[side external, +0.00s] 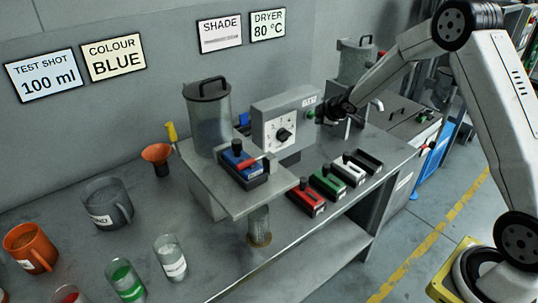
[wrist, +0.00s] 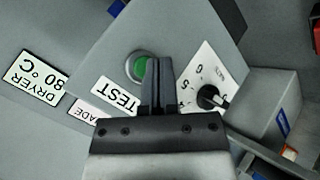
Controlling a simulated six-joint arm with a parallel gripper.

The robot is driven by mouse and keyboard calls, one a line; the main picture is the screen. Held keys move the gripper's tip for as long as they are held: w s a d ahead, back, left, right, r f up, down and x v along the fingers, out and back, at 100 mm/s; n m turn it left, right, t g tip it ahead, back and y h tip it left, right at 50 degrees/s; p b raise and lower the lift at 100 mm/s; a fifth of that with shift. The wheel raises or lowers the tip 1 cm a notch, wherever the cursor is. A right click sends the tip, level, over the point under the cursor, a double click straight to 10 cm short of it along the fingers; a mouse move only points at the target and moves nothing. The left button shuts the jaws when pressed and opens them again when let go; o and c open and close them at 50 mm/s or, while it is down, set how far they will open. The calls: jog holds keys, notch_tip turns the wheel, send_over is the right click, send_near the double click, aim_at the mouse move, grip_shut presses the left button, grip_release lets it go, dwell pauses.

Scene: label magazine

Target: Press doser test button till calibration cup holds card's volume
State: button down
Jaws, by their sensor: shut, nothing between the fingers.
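The wall card (side external: 49,76) reads "TEST SHOT 100 ml". The doser's grey control box (side external: 296,103) carries a dial (side external: 284,135) and a green test button (side external: 311,115). In the wrist view the button (wrist: 140,67) sits above the "TEST" label, partly hidden behind my fingers. My gripper (side external: 322,116) is shut and empty, its tips at or very near the button; I cannot tell whether they touch it. It also shows in the wrist view (wrist: 159,62). A clear cylinder (side external: 259,222), apparently the calibration cup, stands under the doser's shelf; its fill level is unreadable.
A blue cartridge (side external: 240,163) sits on the shelf below the clear hopper (side external: 208,125). Jugs and beakers (side external: 107,204) stand at the left, with an orange funnel (side external: 157,154) behind.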

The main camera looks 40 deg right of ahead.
jog(key=shift+w, duration=0.15)
jog(key=shift+w, duration=0.25)
jog(key=shift+w, duration=0.6)
dwell(1.8)
jog(key=shift+s, duration=1)
jog(key=s, duration=0.5)
dwell(0.6)
